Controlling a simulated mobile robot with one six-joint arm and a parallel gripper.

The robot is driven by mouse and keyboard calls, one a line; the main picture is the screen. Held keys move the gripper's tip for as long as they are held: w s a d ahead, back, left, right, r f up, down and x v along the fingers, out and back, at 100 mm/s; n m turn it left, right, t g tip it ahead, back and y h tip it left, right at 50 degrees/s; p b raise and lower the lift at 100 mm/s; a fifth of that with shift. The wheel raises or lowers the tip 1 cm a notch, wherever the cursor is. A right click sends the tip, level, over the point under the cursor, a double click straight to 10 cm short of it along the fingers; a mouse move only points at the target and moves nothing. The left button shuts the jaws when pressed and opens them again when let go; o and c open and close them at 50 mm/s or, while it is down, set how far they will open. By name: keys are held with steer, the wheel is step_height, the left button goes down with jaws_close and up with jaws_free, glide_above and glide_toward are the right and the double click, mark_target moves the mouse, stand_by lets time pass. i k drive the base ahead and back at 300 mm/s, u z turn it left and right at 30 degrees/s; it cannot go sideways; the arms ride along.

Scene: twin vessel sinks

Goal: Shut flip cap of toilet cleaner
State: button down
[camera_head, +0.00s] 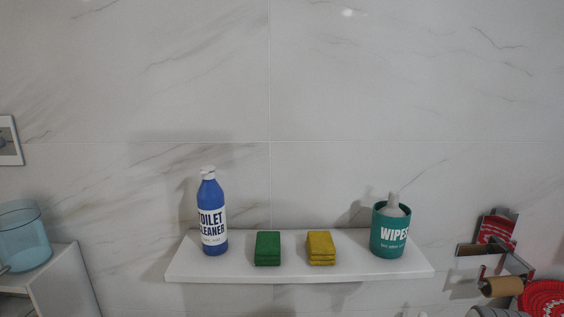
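The toilet cleaner (212,218) is a blue bottle with a white label, standing upright at the left end of a white wall shelf. Its white cap (208,172) is on top. The cap is too small here to tell whether its flip lid is open or shut. My gripper is not in view, and nothing touches the bottle.
On the white shelf (300,275) are green sponges (267,248), yellow sponges (320,248) and a teal wipes tub (390,232). A blue clear container (22,240) stands at left. A metal holder with a brown roll (502,287) is at right.

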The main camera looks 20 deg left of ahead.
mark_target(206, 170)
steer(key=z, duration=0.1)
steer(key=k, duration=0.3)
steer(key=u, duration=0.8)
steer(key=i, duration=0.2)
